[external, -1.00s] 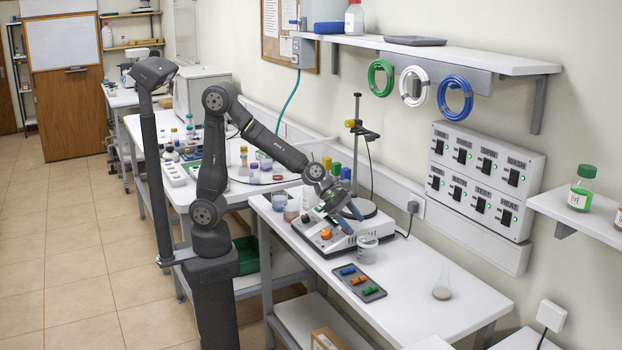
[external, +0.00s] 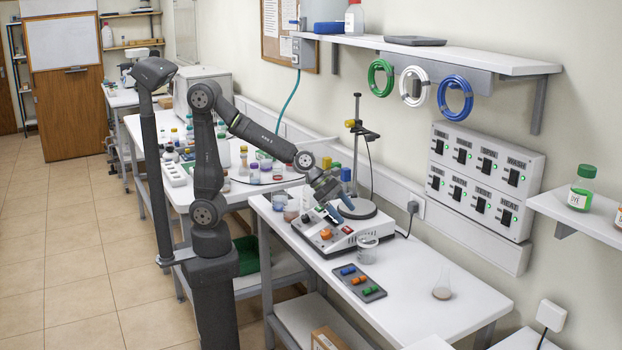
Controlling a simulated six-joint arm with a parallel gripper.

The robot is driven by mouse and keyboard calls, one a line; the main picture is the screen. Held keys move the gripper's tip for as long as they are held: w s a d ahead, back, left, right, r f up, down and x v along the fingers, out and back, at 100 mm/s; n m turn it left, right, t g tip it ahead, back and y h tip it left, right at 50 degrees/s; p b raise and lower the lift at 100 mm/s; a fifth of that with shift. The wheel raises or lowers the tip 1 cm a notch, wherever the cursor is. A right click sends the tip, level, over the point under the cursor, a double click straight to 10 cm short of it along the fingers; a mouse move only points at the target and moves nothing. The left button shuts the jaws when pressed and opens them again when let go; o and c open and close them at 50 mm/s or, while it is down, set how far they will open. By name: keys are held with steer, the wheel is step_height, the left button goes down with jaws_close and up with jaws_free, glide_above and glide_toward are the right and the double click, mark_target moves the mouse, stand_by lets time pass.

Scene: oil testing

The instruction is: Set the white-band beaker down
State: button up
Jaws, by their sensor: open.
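A clear glass beaker with a white band (external: 367,249) stands upright on the white bench, beside the front right corner of the white hotplate stirrer (external: 342,238). The beaker's contents are too small to tell.
A dark tray (external: 360,283) with blue, orange and green pieces lies in front of the beaker. A flask (external: 442,287) stands to the right. A stand (external: 357,150) rises behind the stirrer. Bare bench (external: 410,265) lies right of the beaker.

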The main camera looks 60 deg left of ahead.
mark_target(376, 248)
steer(key=x, duration=1.4)
steer(key=shift+w+d, duration=0.1)
steer(key=shift+w, duration=0.05)
stand_by(0.4)
steer(key=shift+r, duration=0.1)
steer(key=c, duration=1.2)
steer(key=shift+r, duration=0.1)
